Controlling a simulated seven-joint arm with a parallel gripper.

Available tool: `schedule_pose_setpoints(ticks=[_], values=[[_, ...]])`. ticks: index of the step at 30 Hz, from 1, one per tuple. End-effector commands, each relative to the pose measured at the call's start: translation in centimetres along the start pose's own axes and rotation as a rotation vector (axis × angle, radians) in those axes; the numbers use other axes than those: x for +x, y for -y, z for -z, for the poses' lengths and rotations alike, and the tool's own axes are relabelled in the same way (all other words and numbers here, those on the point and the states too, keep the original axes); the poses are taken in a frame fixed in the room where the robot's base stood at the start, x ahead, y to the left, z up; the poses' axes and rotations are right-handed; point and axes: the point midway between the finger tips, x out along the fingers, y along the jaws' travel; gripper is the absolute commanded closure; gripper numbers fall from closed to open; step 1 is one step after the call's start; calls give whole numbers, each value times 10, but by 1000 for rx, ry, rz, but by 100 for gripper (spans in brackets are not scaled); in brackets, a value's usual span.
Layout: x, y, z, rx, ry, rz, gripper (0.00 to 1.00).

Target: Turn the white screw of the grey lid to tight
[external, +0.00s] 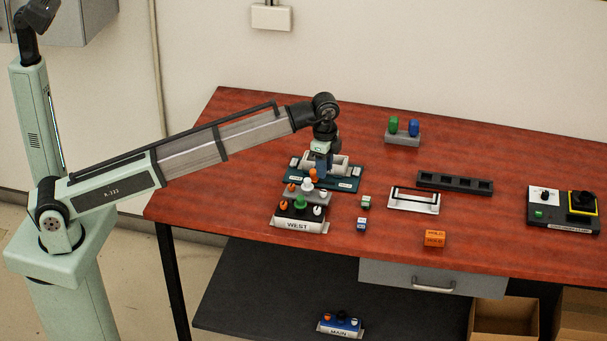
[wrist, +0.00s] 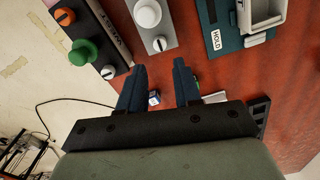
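The grey lid (external: 316,200) lies between the black WEST box and the teal board. It has a large white knob (external: 307,184) in the middle, an orange screw (external: 291,187) on the left and a white screw (external: 325,194) on the right. The wrist view shows the lid (wrist: 163,22) at the top, with the white screw (wrist: 159,44) near its end. My gripper (wrist: 159,84) is open and empty, its fingers below the white screw in that picture. In the external view my gripper (external: 321,158) hangs above the teal board, its fingertips hard to make out. How tight the screw is cannot be told.
The black WEST box (external: 298,224) has a green knob (external: 300,203) and smaller screws. The teal board (external: 344,184) carries grey cradle parts and HOLD labels. Small cubes (external: 365,202), a white handled plate (external: 414,204) and a black tray (external: 455,182) lie to the right.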

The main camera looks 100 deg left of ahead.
Motion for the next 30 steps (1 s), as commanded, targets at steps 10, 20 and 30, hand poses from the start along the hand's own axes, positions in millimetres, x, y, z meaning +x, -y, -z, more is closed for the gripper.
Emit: schedule_pose_setpoints(ticks=[10, 20, 30], values=[[-48, 0, 1, 0, 0, 0, 67], [-55, 0, 0, 0, 0, 0, 67], [-36, -24, 17, 24, -30, -26, 67]])
